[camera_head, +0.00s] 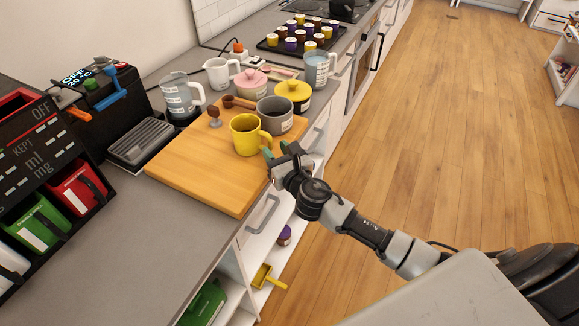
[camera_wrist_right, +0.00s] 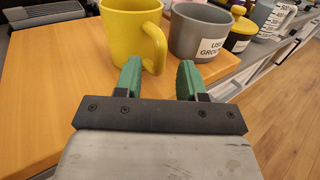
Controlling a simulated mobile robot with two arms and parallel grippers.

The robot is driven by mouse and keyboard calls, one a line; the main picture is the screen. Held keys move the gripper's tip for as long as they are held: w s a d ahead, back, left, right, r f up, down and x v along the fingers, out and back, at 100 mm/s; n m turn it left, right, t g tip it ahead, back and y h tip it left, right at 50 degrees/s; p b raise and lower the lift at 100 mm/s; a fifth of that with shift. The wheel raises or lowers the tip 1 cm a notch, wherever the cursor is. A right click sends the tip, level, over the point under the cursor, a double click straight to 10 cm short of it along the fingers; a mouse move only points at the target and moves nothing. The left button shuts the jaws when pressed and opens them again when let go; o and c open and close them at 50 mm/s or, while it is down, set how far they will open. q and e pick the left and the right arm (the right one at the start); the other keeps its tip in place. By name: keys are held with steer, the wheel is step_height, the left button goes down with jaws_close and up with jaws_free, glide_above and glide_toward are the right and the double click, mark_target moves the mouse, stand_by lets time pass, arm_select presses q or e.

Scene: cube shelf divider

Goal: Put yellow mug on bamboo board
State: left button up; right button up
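The yellow mug (camera_head: 247,136) stands upright on the bamboo board (camera_head: 205,184), with its handle pointing right; it also shows in the right wrist view (camera_wrist_right: 126,36). My right gripper (camera_head: 276,152) is at the board's right edge, beside the mug. In the right wrist view its two green fingertips (camera_wrist_right: 160,76) are spread apart with nothing between them. The left fingertip is close to the mug's handle; I cannot tell whether they touch. My left gripper does not show.
A pink pot (camera_head: 252,84), a yellow-lidded pot (camera_head: 293,95) and measuring jugs (camera_head: 181,97) stand farther back. The board's front left part is bare. Open shelves lie below the counter's right edge.

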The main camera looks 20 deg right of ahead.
steer(key=s+b, duration=0.1)
steer(key=s, duration=0.9)
steer(key=shift+d, duration=0.4)
steer(key=shift+s, duration=0.1)
steer(key=s+d+f+m+g+h, duration=0.1)
steer(key=s+d+f+m+g, duration=0.15)
steer(key=f+m, duration=0.6)
steer(key=s+d+f+m+g+h, duration=0.1)
steer(key=s+d+f+m+g, duration=0.2)
steer(key=f, duration=1.1)
steer(key=s+d+f+m+g, duration=0.1)
steer(key=s+f+m+g, duration=0.4)
steer(key=f, duration=0.6)
steer(key=s+a+f+m+g, duration=0.1)
steer(key=s+f+m+g, duration=0.1)
steer(key=s+f+m, duration=0.4)
steer(key=s+a+f+m+g, duration=0.2)
steer(key=s+f+m, duration=0.4)
steer(key=s, duration=0.7)
steer(key=s+a+f+m+g, duration=0.2)
steer(key=s+f+m, duration=0.4)
steer(key=s, duration=0.4)
steer(key=shift+s+a+y, duration=0.25)
steer(key=shift+s+y, duration=0.1)
steer(key=shift+y, duration=0.05)
steer(key=shift+g, duration=0.25)
